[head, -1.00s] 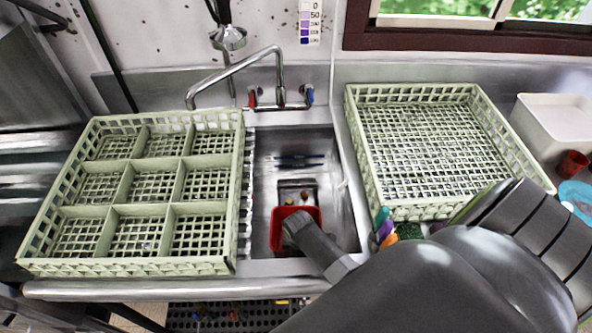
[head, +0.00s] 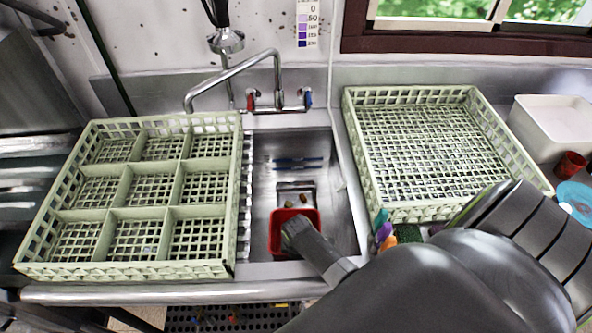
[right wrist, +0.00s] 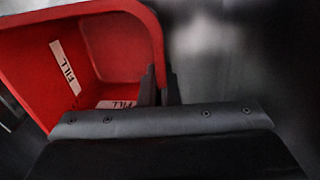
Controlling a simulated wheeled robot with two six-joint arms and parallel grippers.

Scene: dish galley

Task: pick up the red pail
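The red pail (head: 275,234) sits in the near part of the steel sink basin, partly covered by my right arm. It fills the upper left of the right wrist view (right wrist: 105,45), where white labels reading "FILL" show inside it. My right gripper (right wrist: 160,86) has one finger inside the pail and one outside, close together on its side wall, with the red wall between them. In the head view the right gripper (head: 290,228) reaches down over the pail. My left gripper is not in view.
A divided pale green rack (head: 157,212) stands left of the sink, an undivided one (head: 515,150) right. The faucet (head: 235,68) arches behind the basin. Blue objects (head: 298,162) and small brownish pieces (head: 303,197) lie beyond the pail. A white tub (head: 530,130) and red cup (head: 570,164) stand far right.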

